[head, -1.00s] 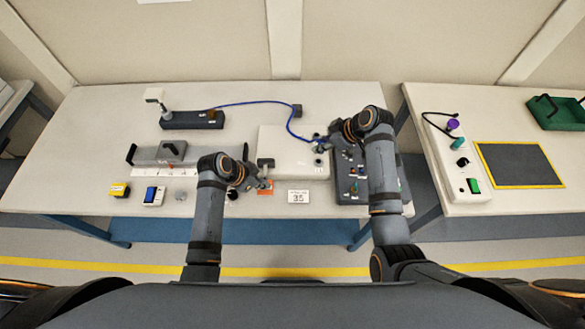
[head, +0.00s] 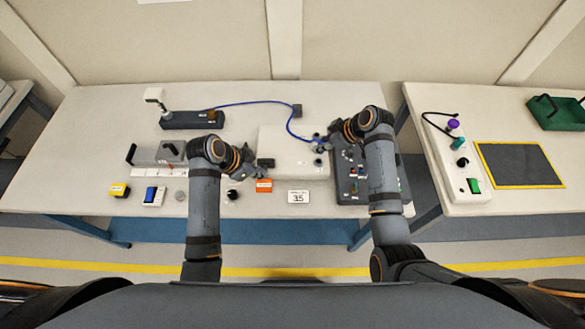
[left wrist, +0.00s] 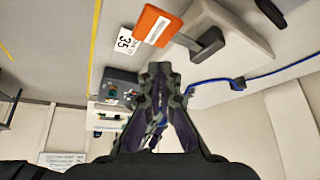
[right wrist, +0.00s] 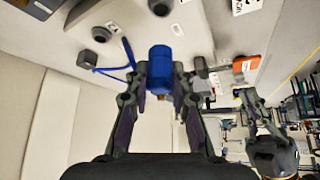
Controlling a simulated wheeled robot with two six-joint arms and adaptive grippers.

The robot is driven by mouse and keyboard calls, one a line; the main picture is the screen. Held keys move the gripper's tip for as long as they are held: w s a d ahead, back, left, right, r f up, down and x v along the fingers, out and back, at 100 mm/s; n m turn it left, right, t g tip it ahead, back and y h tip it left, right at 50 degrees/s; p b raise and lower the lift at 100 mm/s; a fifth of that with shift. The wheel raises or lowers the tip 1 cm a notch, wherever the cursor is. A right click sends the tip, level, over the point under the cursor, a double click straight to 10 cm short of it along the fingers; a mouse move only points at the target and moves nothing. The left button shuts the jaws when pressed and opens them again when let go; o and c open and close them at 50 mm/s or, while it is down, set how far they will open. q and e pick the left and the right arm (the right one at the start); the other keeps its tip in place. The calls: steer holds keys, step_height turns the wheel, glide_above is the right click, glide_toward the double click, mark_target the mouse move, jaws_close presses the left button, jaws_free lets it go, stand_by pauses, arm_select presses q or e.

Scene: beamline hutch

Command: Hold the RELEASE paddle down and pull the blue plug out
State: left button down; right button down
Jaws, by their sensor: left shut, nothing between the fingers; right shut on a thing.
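The orange RELEASE paddle (head: 264,185), with a dark lever block (head: 265,163), is at the front left of the white panel box (head: 285,142). The left wrist view shows the orange paddle (left wrist: 152,25) and its dark arm (left wrist: 208,40) clear of my fingers. My left gripper (head: 250,168) is shut and empty, just left of the paddle, not on it. My right gripper (head: 321,146) is shut on the blue plug (right wrist: 160,62) at the panel's right side. A ring-shaped socket (right wrist: 160,6) shows beyond the plug. I cannot tell whether the plug is seated.
A blue cable (head: 250,102) runs from the dark box (head: 190,120) at the back toward the panel. A dark control box (head: 352,185) lies right of the panel. A "35" card (head: 298,197), a blue switch (head: 154,195) and a yellow button box (head: 119,190) line the front.

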arm_select(q)
steer(key=shift+r, duration=0.15)
steer(key=v, duration=1.2)
